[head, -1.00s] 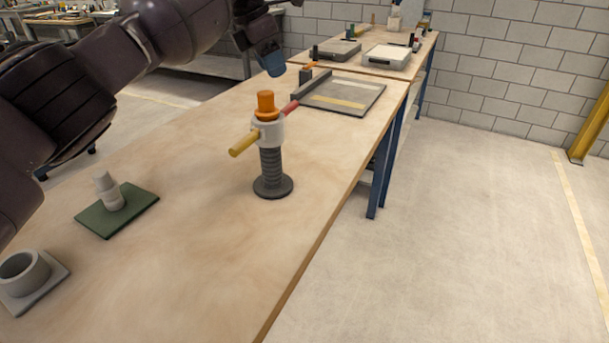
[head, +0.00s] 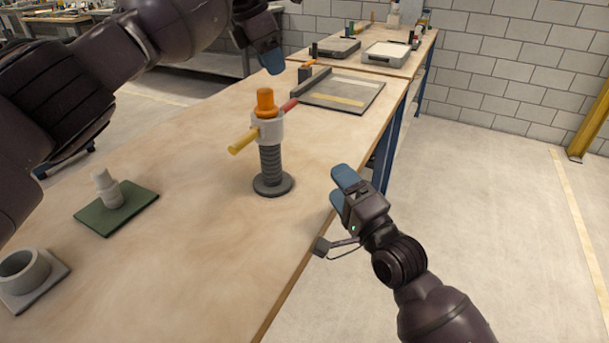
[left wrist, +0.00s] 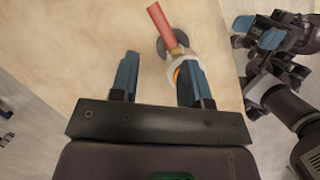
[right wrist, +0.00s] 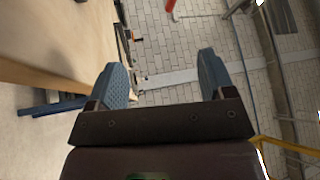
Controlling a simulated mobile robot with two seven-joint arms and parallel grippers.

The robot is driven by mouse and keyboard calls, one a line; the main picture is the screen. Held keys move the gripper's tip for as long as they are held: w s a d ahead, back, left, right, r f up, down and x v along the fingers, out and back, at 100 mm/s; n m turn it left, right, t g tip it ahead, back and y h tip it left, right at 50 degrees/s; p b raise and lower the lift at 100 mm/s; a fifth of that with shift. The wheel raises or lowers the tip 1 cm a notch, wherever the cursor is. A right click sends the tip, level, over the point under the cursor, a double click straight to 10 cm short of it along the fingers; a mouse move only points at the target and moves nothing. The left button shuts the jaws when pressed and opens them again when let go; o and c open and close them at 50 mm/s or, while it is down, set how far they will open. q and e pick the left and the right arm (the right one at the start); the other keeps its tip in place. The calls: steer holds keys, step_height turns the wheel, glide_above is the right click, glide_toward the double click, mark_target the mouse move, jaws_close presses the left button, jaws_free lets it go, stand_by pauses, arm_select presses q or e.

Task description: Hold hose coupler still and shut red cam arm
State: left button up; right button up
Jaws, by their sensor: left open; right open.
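The hose coupler (head: 268,129) is a light grey collar on a ribbed dark post with a round base, standing upright on the bench. An orange plug sits in its top. A red cam arm (head: 289,105) sticks out to the back right and a yellow cam arm (head: 243,142) to the front left. My left gripper (head: 271,62) is open and empty, above and behind the coupler. In the left wrist view the red cam arm (left wrist: 161,25) lies beyond its fingers, apart from them. My right gripper (head: 341,190) is open and empty, right of the post near the bench edge.
A green mat (head: 93,221) with a grey stepped fitting and a grey ring on a plate (head: 60,268) lie at left. A grey tray (head: 345,97) lies behind the coupler. Bench around the post's front is clear.

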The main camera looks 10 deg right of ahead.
step_height(320, 180, up, 6)
steer(key=w+a+m+y, duration=0.2)
steer(key=w+a, duration=0.1)
steer(key=m+g+y, duration=0.2)
steer(key=m+g, duration=0.3)
steer(key=m, duration=0.6)
glide_toward(266, 157)
steer(key=w, duration=0.1)
steer(key=w+d, duration=0.1)
steer(key=shift+w+d, duration=0.25)
steer(key=shift+w, duration=0.15)
steer(key=m, duration=0.1)
steer(key=f+m+g, duration=0.1)
steer(key=m, duration=0.1)
steer(key=shift+w+a+f, duration=0.2)
steer(key=shift+a+f, duration=0.05)
steer(key=shift+a, duration=0.15)
steer(key=x, duration=1)
steer(key=shift+w+a, duration=0.1)
steer(key=shift+a, duration=0.2)
steer(key=shift+c, duration=0.2)
steer(key=c, duration=1.2)
